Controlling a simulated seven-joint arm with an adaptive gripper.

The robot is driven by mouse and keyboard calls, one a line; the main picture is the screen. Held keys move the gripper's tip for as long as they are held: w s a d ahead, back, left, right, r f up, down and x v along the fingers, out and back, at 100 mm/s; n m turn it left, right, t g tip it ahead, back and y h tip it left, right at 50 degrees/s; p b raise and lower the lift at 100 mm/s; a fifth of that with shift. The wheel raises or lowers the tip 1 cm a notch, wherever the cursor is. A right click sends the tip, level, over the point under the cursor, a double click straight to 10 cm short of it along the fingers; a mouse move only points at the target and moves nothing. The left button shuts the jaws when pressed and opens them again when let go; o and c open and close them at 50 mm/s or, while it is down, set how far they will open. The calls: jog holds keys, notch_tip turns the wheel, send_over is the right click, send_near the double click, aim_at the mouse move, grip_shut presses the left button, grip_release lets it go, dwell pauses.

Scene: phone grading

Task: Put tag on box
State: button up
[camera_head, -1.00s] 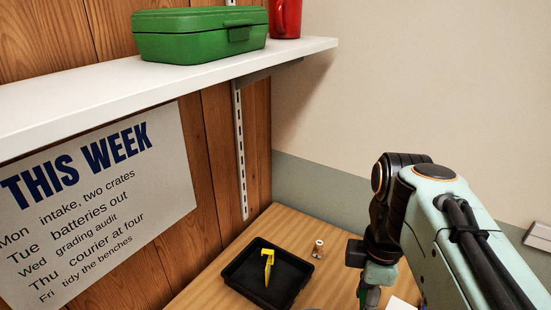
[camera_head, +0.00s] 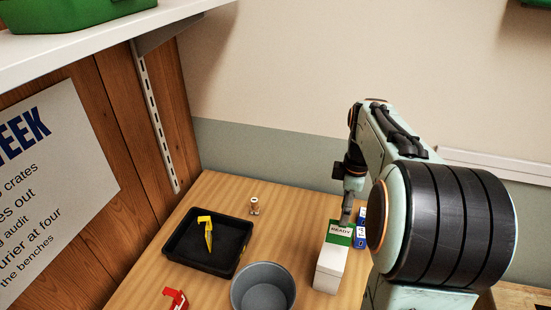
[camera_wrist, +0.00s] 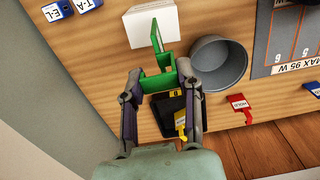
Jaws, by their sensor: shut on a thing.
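My gripper (camera_head: 346,212) is shut on a green tag (camera_wrist: 158,84), which sits between the two fingers in the wrist view. In the head view the tag (camera_head: 339,234) shows a white panel reading READY. A white box (camera_head: 329,268) stands on the table directly below or behind the tag. The box also shows near the top of the wrist view (camera_wrist: 150,22), close beyond the tag. I cannot tell whether tag and box touch.
A black tray (camera_head: 184,254) holds a yellow tag (camera_head: 206,232). A grey bowl (camera_head: 263,288) stands left of the box. A red tag (camera_head: 176,299) lies at the front. Blue labelled blocks (camera_head: 360,238) stand right of the box. A small spool (camera_head: 254,206) is behind the tray.

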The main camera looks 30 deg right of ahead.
jog(key=shift+w+d+f, duration=0.15)
jog(key=shift+f, duration=0.6)
jog(key=shift+w+d+f, duration=0.15)
jog(key=shift+w+f, duration=0.05)
jog(key=shift+f, duration=0.6)
jog(key=shift+w+d+f, duration=0.15)
jog(key=shift+f, duration=0.6)
jog(key=shift+f, duration=0.1)
jog(key=o, duration=0.9)
jog(key=shift+c, duration=0.2)
